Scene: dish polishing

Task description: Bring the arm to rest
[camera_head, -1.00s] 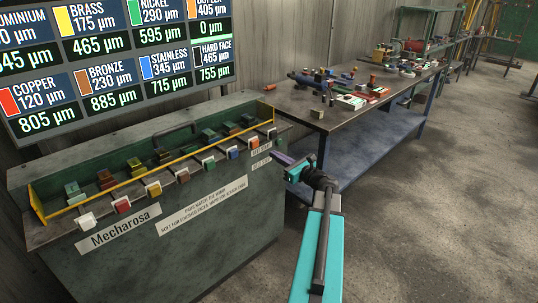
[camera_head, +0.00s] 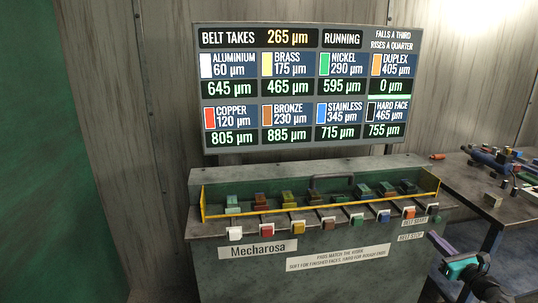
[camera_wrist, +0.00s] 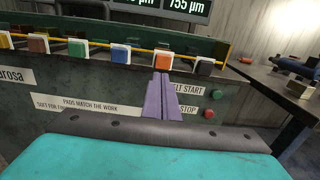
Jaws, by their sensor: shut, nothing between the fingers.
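My gripper (camera_head: 441,243) is at the lower right of the head view, in front of the right end of the console (camera_head: 225,272). Its purple fingers are together with nothing between them. In the wrist view my gripper (camera_wrist: 162,98) points at the console front, below the orange and black buttons and left of the green and red buttons. I cannot tell the exact gap to the console, but the fingers hold nothing. Part of my teal arm shows at the lower right of the head view.
The console carries a row of coloured buttons behind which pads sit in a tray with a yellow rail (camera_head: 320,208). A lit display (camera_head: 312,88) hangs above. A workbench (camera_head: 462,181) with tools stands at the right. A green panel (camera_head: 50,150) is at the left.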

